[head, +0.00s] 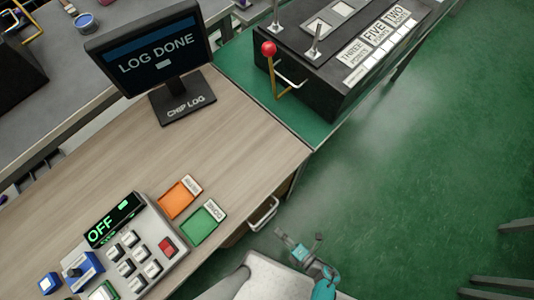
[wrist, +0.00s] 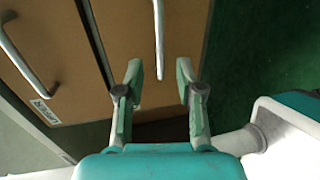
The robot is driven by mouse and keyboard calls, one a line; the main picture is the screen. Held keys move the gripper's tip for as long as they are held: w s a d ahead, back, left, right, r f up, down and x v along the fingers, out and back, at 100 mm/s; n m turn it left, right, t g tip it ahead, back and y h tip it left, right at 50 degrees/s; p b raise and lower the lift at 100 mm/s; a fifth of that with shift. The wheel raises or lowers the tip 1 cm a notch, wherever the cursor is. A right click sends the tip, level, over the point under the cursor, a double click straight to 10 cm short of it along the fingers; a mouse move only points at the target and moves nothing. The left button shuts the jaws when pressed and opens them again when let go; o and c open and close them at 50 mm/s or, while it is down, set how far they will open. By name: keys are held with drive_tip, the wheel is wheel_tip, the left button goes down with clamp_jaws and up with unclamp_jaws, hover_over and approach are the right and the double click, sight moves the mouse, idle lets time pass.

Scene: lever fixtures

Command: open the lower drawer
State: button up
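Two drawer fronts in light brown wood fill the upper left of the wrist view.
The wooden desk (head: 240,130) carries a monitor (head: 155,58) reading "LOG DONE", orange (head: 178,198) and green (head: 203,223) trays, and a button panel (head: 130,250) reading "OFF". A black lever box (head: 330,75) stands beyond. Green floor (head: 420,150) to the right is mostly clear.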

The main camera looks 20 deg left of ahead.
sight(266, 221)
drive_tip(key=shift+x, duration=3.95)
clamp_jaws()
